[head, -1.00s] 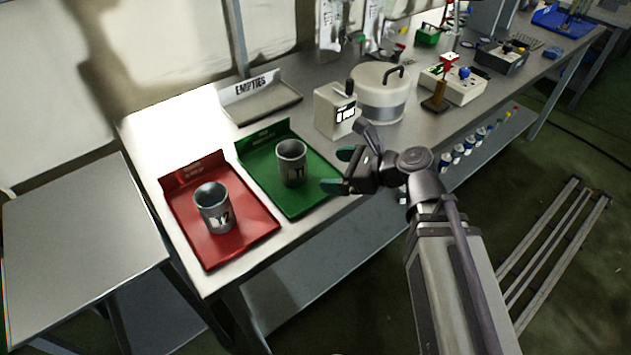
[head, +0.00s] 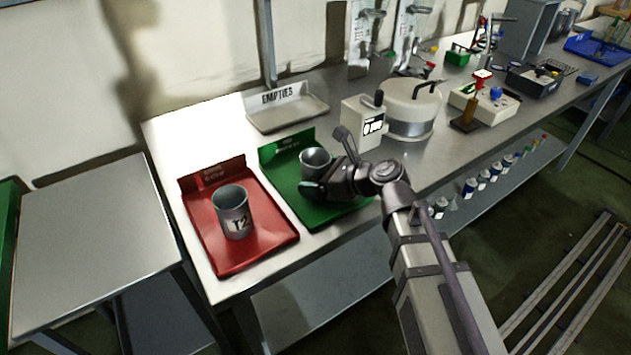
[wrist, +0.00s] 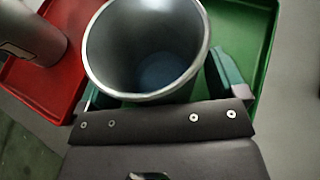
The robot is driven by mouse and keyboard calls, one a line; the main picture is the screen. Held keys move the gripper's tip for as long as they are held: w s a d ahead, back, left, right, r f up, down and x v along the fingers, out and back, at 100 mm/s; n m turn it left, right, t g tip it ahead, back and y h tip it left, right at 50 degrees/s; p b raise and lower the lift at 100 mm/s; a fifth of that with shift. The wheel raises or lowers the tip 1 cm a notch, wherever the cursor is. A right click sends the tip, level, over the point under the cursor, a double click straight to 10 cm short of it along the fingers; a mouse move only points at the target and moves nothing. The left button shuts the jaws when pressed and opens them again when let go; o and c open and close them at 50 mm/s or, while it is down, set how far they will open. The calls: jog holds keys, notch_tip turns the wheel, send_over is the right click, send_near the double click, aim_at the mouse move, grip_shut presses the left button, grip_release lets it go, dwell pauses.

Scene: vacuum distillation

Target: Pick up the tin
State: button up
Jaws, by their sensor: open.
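One grey open-topped tin (head: 316,161) stands upright on the green tray (head: 290,206). In the head view my gripper (head: 318,186) is at this tin and hides its lower part and label. In the wrist view the tin (wrist: 147,48) sits between my open fingers, one on each side; I cannot tell whether they touch it. A second tin, marked T2 (head: 233,211), stands upright on the red tray (head: 262,263). It also shows at the left edge of the wrist view (wrist: 32,30).
An EMPTIES tray (head: 290,112) is behind the green tray and holds nothing. A white box (head: 362,122) and a round lidded vessel (head: 411,108) stand to the right. A bare grey side table (head: 90,240) is at the left.

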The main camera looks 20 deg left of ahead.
jog(key=c, duration=1.1)
jog(key=shift+r, duration=0.15)
notch_tip(320, 180, up, 10)
jog(key=p, duration=1)
